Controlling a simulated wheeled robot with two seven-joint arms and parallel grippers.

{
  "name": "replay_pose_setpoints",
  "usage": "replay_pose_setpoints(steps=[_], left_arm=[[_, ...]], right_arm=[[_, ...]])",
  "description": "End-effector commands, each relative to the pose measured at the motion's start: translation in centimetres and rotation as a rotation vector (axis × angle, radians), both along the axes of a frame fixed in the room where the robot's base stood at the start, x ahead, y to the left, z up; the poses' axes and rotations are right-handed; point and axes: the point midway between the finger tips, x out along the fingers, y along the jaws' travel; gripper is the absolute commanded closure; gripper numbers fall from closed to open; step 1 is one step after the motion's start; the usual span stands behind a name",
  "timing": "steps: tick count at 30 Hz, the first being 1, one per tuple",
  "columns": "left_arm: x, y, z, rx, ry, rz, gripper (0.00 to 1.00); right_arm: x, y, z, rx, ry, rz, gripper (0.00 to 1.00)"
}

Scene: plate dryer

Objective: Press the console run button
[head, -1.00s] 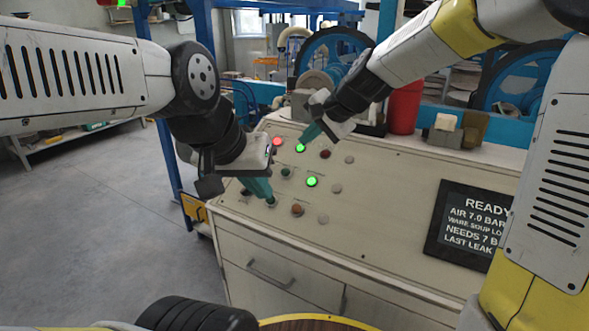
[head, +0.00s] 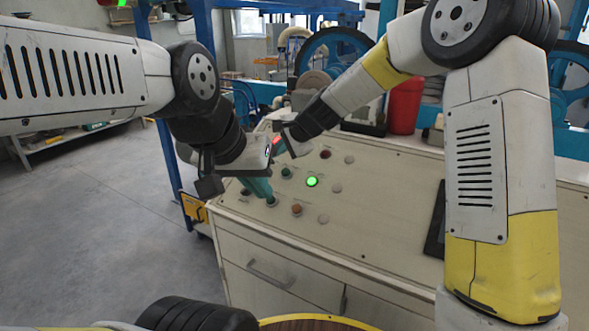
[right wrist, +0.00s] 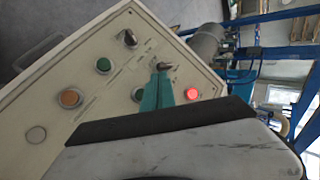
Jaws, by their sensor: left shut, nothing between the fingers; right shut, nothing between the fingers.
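The cream console (head: 385,220) has rows of round buttons. One is lit green (head: 311,181) in the head view, and one is lit red (head: 277,140), also visible in the right wrist view (right wrist: 192,93). I cannot read which button is run. My left gripper (head: 268,196) is shut and empty, its teal tips low over the front-left buttons. My right gripper (head: 276,151) is shut, its tips beside the red light, partly hidden behind the left wrist. In the right wrist view its teal fingers (right wrist: 157,88) hide part of the panel; contact cannot be told.
An orange button (head: 297,209) and a white button (head: 323,218) are in the front row. A dark display (head: 434,228) is mostly hidden by my right arm. A red cylinder (head: 404,106) stands behind the console. The two grippers are close together.

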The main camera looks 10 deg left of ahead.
Motion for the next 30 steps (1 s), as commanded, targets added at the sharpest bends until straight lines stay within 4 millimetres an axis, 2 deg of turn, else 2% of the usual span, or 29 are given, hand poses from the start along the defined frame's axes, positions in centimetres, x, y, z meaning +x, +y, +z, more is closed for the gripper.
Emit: replay_pose_setpoints(steps=[6, 13, 19, 30], left_arm=[[0.0, 0.0, 0.0, 0.0, 0.0, 0.0, 1.0], [0.0, 0.0, 0.0, 0.0, 0.0, 0.0, 1.0], [0.0, 0.0, 0.0, 0.0, 0.0, 0.0, 1.0], [0.0, 0.0, 0.0, 0.0, 0.0, 0.0, 1.0]], right_arm=[[1.6, -0.7, -2.9, 0.001, 0.002, -0.003, 1.0], [2.8, -1.1, -5.1, 0.0, 0.002, -0.003, 1.0], [3.3, -1.3, -6.0, 0.0, 0.0, 0.0, 1.0], [3.3, -1.3, -6.0, 0.0, -0.002, 0.0, 1.0]])
